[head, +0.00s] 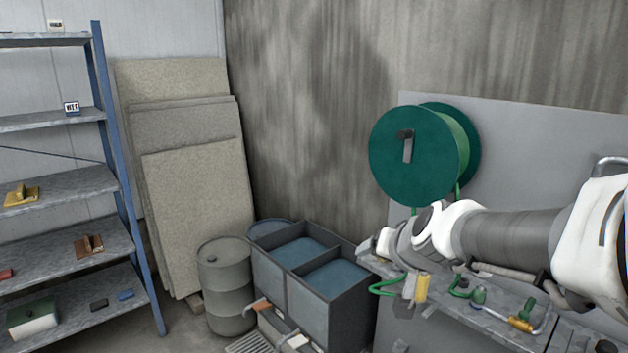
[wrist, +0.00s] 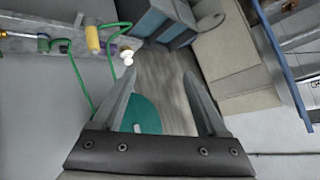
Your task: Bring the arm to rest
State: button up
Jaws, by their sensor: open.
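My gripper (wrist: 158,88) is open in the wrist view. Its two grey fingers stand apart with nothing held between them. Beyond the gap show the streaked wall and part of the green hose reel (wrist: 145,117). In the head view my white and grey arm (head: 508,236) reaches from the right edge toward the middle, over the bench and in front of the grey panel. I cannot make out the fingertips clearly in the head view.
A green hose reel (head: 415,155) hangs behind my arm. The bench (head: 480,325) below carries a yellow cylinder (head: 422,287), green hose and fittings. A two-basin tank (head: 318,290), a drum (head: 224,285), leaning boards (head: 200,210) and a blue-framed shelf (head: 125,190) stand to the left.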

jog(key=s+d+f+n+g+h, duration=0.1)
jog(key=s+d+n+g, duration=0.1)
jog(key=s, duration=2)
jog(key=shift+s+d+f+n+g+h+p, duration=0.25)
jog(key=shift+n+g, duration=0.25)
jog(key=shift+g, duration=0.6)
